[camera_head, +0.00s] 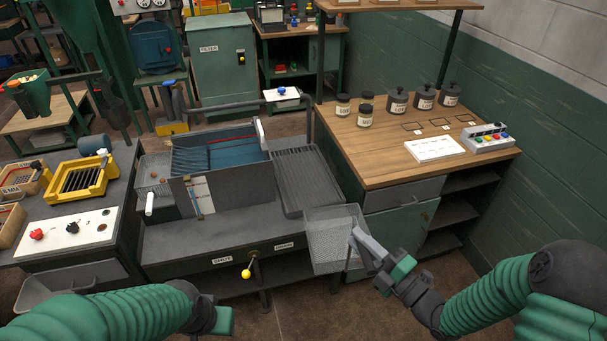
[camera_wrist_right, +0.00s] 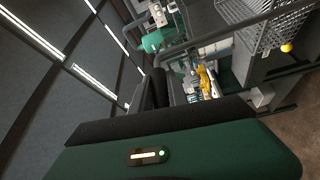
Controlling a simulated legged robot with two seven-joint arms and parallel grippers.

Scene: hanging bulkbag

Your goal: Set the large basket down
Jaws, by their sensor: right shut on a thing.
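The large basket (camera_head: 330,240) is a grey wire-mesh basket in the head view, at the front right corner of the dark fryer-like station (camera_head: 215,233). My right gripper (camera_head: 358,240) is shut on the basket's handle at its right side. The basket appears held up, overlapping the station's front edge; I cannot tell whether it touches it. The basket's mesh also shows at the upper right of the right wrist view (camera_wrist_right: 262,22). My left gripper (camera_head: 222,320) is at the bottom of the head view, apart from the basket; its fingers are not clear.
A slatted drain rack (camera_head: 302,182) lies behind the basket on the station, and a blue-lined tank (camera_head: 215,152) is left of it. A wooden counter (camera_head: 390,165) with jars stands right. A yellow knob (camera_head: 246,273) sticks out in front. The rack looks bare.

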